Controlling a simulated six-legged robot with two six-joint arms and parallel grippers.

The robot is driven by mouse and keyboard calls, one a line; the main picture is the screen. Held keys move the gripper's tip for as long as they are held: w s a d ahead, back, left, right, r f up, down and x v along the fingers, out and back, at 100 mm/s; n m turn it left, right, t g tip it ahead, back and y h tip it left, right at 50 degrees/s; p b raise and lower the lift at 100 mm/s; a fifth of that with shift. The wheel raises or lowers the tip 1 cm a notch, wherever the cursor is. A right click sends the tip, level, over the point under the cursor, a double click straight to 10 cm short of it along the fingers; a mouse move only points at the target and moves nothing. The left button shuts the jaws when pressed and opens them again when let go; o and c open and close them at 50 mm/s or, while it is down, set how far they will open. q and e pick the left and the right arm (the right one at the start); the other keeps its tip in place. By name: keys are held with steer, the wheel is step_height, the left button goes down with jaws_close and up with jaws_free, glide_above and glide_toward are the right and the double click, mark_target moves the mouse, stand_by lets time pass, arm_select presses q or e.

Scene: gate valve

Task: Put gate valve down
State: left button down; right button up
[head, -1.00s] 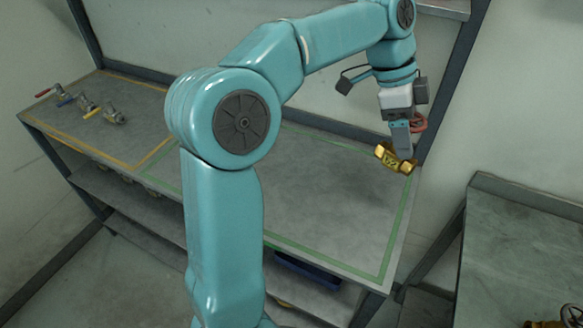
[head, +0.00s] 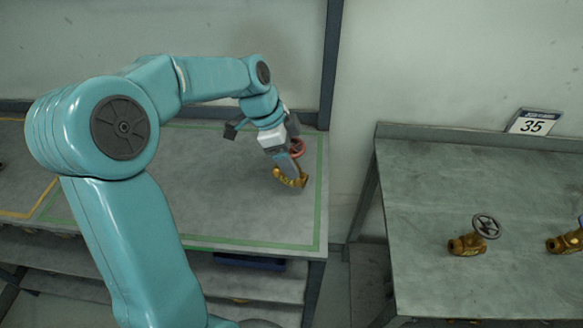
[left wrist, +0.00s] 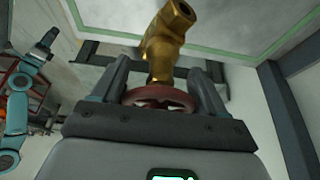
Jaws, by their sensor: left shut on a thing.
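The gate valve (head: 291,179) has a brass body and a red handwheel (head: 297,147). In the head view it is at the right end of the left bench, inside the green outline. My left gripper (head: 293,163) is shut on it from above. In the left wrist view the brass body (left wrist: 166,42) points away between the fingers, with the red handwheel (left wrist: 160,97) near the palm. Whether the valve touches the bench top (head: 230,205) is hard to tell. My right gripper is not in view.
A post (head: 331,65) rises behind the left bench. Green-outlined space left of the valve is clear.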

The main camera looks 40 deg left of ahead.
mark_target(301, 182)
arm_select(q)
step_height(301, 182, down, 4)
steer(key=shift+f, duration=0.35)
steer(key=shift+r, duration=0.1)
steer(key=shift+f, duration=0.2)
jaws_free()
